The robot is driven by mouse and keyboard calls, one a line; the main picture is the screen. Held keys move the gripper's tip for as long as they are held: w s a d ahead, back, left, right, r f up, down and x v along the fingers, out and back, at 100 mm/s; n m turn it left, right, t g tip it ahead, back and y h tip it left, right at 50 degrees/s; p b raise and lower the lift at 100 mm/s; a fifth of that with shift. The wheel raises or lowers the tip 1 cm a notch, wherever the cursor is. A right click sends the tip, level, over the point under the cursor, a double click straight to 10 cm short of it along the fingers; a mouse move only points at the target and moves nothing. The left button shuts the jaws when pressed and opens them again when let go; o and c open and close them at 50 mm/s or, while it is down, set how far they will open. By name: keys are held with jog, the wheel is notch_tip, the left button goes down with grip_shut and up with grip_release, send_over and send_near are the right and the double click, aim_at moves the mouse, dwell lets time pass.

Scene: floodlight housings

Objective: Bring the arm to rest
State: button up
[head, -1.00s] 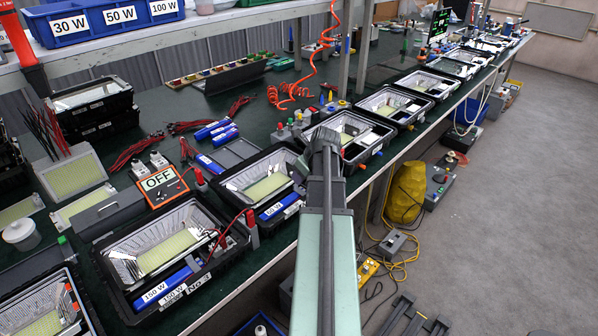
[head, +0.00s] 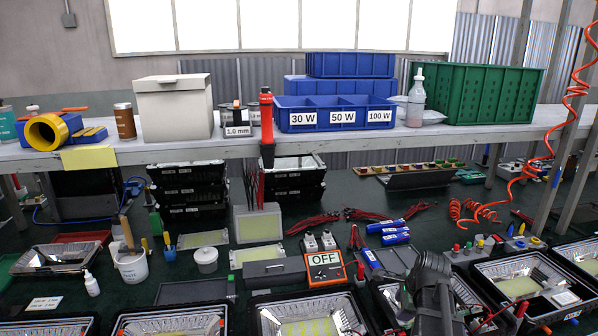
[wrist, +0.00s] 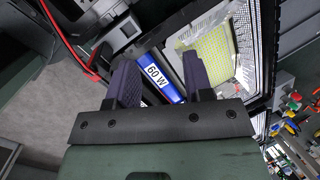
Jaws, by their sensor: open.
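My gripper (wrist: 158,72) shows in the wrist view with its two dark fingers apart and nothing gripped. A blue driver labelled 60 W (wrist: 160,78) lies beyond and between the fingers, inside a black floodlight housing (wrist: 262,60) beside a yellow LED panel (wrist: 215,55). Whether the fingers touch the driver cannot be told. In the head view my dark arm (head: 432,290) stands over the front row of housings at the lower right. The fingertips are hidden there.
A tester marked OFF (head: 325,268) and blue drivers (head: 390,232) lie on the green bench behind the arm. More housings (head: 520,285) stand to the right. A shelf with blue bins (head: 335,112) crosses the back. A red coiled hose (head: 572,110) hangs at the right.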

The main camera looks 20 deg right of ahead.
jog(key=shift+s+a+f+n+g+h, duration=0.15)
jog(key=shift+s+a+n+g, duration=0.5)
jog(key=shift+a+n, duration=3.6)
jog(key=shift+s+a+f+n+g+h, duration=0.1)
jog(key=shift+s+a+n+g, duration=0.55)
jog(key=shift+a+n, duration=3.65)
jog(key=shift+s+a+f+n+g+h, duration=0.15)
jog(key=shift+s+a+n+g, duration=0.5)
jog(key=shift+a+n, duration=3.6)
jog(key=shift+s+a+m+t, duration=0.2)
jog(key=shift+a+m+t, duration=0.05)
jog(key=shift+a+m, duration=0.95)
